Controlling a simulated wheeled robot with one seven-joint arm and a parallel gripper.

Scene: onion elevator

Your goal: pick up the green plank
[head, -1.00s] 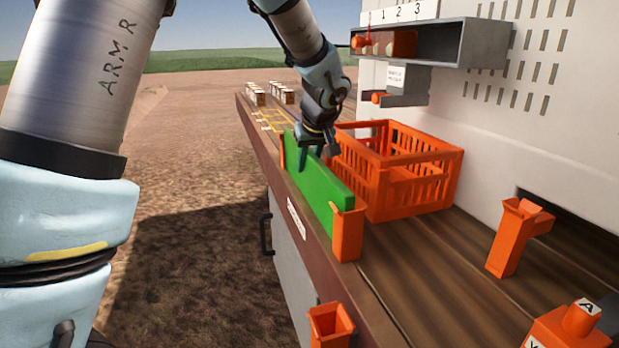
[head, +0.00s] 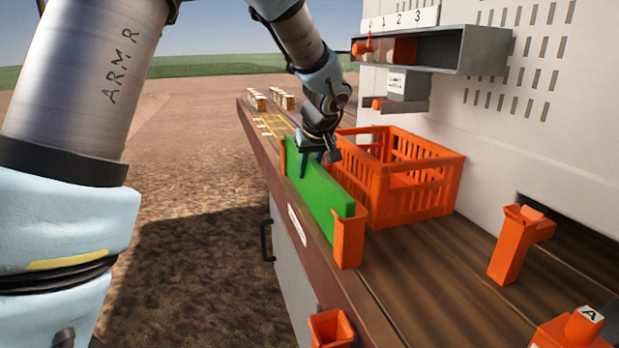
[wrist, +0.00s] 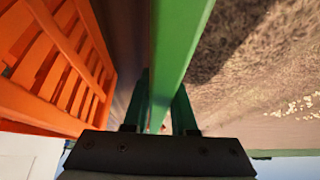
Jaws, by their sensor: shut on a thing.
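The green plank (head: 318,199) stands on its long edge along the left edge of the wooden bench. Its near end sits in an orange slotted holder (head: 348,240), and its far end is by another orange holder (head: 283,155). My gripper (head: 305,163) is over the plank's upper edge, toward its far end, with one finger showing on the plank's face. In the wrist view the plank (wrist: 181,45) runs between the two fingers of my gripper (wrist: 160,112), which are shut on it.
An orange crate (head: 410,208) stands close right of the plank. A grey shelf box (head: 425,48) hangs on the pale wall above it. Orange posts (head: 512,245) and an open orange holder (head: 332,328) stand nearer. Small boxes (head: 258,99) sit at the bench's far end.

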